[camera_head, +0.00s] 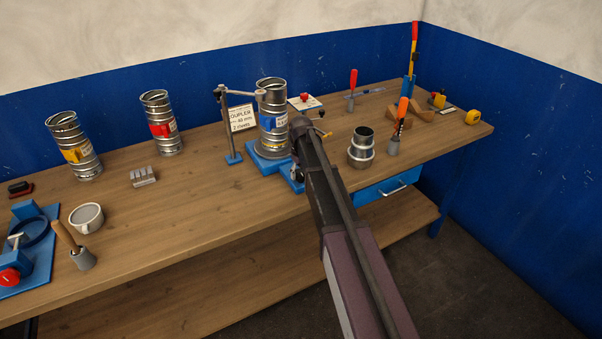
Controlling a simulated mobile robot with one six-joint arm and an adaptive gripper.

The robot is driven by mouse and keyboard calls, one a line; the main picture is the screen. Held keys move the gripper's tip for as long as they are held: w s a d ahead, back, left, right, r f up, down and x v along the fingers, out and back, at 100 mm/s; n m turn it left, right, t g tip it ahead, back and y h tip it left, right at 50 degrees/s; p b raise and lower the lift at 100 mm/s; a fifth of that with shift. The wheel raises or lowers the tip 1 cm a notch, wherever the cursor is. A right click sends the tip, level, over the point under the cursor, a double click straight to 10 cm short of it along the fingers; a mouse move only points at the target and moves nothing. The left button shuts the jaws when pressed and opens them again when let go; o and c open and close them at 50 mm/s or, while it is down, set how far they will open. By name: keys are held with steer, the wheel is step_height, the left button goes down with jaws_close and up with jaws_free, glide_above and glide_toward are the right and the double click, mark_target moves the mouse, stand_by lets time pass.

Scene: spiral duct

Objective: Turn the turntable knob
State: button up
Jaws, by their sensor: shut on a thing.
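The turntable (252,160) is a blue base on the bench, with a grey spiral duct (273,105) with a blue label standing upright on it. My gripper (297,160) reaches in from the lower right and is at the turntable's front right side, close to a small blue block (290,183). It is shut on the turntable knob, as far as its place shows. The knob and the fingertips are mostly hidden behind my gripper and arm.
A metal coupler (361,150) and a tool cup (393,145) stand to the right.

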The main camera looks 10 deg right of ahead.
mark_target(301, 172)
steer(key=shift+n, duration=2.3)
steer(key=o, duration=1)
steer(key=shift+m, duration=2.2)
steer(key=m, duration=0.4)
step_height(301, 172, up, 14)
steer(key=p, duration=1.4)
